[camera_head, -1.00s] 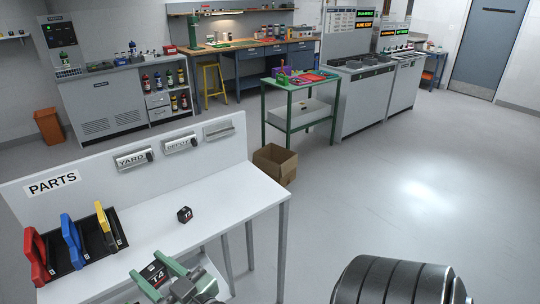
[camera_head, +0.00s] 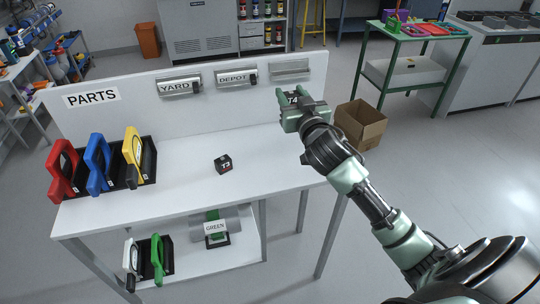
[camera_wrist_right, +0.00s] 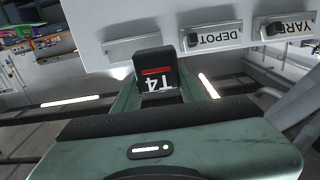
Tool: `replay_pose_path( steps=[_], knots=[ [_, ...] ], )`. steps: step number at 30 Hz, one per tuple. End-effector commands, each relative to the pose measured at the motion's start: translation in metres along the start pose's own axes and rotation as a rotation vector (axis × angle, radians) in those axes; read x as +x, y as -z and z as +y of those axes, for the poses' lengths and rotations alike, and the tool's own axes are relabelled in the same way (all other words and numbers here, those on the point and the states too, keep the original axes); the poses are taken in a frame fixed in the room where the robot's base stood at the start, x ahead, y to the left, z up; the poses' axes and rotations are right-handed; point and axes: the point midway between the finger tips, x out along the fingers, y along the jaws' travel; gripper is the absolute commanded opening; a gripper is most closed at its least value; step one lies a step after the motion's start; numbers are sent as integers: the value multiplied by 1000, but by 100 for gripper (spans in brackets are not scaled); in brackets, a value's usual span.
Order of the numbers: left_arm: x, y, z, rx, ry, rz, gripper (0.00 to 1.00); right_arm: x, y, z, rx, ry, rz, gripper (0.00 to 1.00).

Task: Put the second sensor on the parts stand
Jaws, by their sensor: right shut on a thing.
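The parts stand (camera_head: 200,205) is a white table with a back panel marked PARTS. A dark block marked T4 (camera_head: 293,99) is held in my right gripper (camera_head: 295,96) near the stand's right end. My right gripper is shut on this block, below the blank holder (camera_head: 290,69) on the panel. In the right wrist view the T4 block (camera_wrist_right: 155,72) sits between the green fingers, with its label upside down. Another dark block (camera_head: 223,164), its label reading like T3, rests on the tabletop. My left gripper is not in view.
Red (camera_head: 63,170), blue (camera_head: 98,163) and yellow (camera_head: 133,156) items stand in a black rack at the left. Holders YARD (camera_head: 178,87) and DEPOT (camera_head: 236,78) are on the panel. A cardboard box (camera_head: 361,124) stands right of the stand. The tabletop's middle right is clear.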

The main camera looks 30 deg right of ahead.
Motion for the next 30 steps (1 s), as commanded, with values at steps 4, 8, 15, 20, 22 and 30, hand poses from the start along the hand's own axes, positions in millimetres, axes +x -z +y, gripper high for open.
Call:
replay_pose_path(
  steps=[4, 8, 15, 20, 22, 30],
  knots=[
    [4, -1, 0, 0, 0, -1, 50, -1, -45, -1, 0, 1, -10, 0],
    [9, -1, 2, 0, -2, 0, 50, -2, -81, -1, 0, 0, -9, 0],
    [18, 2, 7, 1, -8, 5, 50, -2, -131, -1, 0, 1, -6, 0],
    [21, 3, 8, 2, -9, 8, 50, -1, -142, -1, -1, 1, -2, 0],
    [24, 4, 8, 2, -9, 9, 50, -2, -151, -1, 0, 2, -4, 0],
    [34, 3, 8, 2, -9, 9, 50, -2, -184, -1, 0, 2, -3, 0]
  ],
)
